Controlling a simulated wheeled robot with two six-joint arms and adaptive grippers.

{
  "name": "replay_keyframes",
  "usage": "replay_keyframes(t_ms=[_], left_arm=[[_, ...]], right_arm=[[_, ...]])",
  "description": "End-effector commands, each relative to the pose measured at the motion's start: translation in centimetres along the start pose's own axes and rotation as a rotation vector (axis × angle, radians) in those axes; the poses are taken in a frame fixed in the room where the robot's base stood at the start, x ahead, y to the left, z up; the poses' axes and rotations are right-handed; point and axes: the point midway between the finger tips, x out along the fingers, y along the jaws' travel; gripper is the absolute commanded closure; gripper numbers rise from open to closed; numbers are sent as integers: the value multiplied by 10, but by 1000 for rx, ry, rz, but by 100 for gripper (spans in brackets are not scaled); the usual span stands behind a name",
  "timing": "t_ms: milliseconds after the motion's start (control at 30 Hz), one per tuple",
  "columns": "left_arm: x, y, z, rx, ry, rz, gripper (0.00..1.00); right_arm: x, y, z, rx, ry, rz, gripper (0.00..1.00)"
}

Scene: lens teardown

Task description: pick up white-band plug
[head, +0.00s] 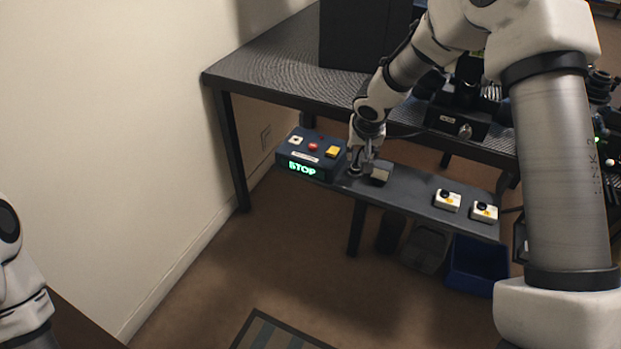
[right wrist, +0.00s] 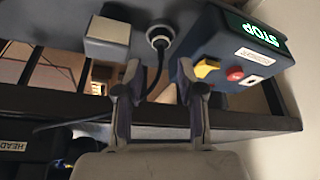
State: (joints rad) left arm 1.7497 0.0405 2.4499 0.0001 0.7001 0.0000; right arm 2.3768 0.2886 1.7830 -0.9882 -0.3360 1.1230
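The white-band plug (right wrist: 160,37) is a dark round plug with a pale ring. In the right wrist view it sits at the shelf, with a black cable running from it between my fingers. My right gripper (right wrist: 159,70) is open, its two fingers apart on either side of the cable. The plug shows just beyond the fingertips, in line with the gap; I cannot tell whether they touch. In the head view my right gripper (head: 364,164) is over the narrow shelf, and the plug is mostly hidden there. My left gripper is not in view.
A control box (head: 310,155) with a lit STOP sign and coloured buttons stands beside the plug. A pale-topped block (right wrist: 108,38) is on its other side. Two small button boxes (head: 447,200) (head: 484,212) stand along the shelf (head: 415,193). A blue bin (head: 478,262) is below.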

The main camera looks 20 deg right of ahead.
Motion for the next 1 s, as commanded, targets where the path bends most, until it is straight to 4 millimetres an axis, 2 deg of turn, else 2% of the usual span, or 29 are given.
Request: replay_keyframes(t_ms=[167, 533, 767, 800, 900, 1000], left_arm=[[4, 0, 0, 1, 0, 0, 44], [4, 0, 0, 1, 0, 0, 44], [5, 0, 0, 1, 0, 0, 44], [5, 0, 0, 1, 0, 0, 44], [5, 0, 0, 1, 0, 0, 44], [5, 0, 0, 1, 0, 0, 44]], right_arm=[[11, 5, -8, 15, 16, 16, 61], [69, 2, -5, 13, 14, 15, 61], [75, 2, -6, 13, 15, 12, 61], [75, 2, -5, 13, 15, 12, 65], [75, 2, -5, 12, 15, 12, 99], [75, 2, -5, 12, 15, 12, 99]])
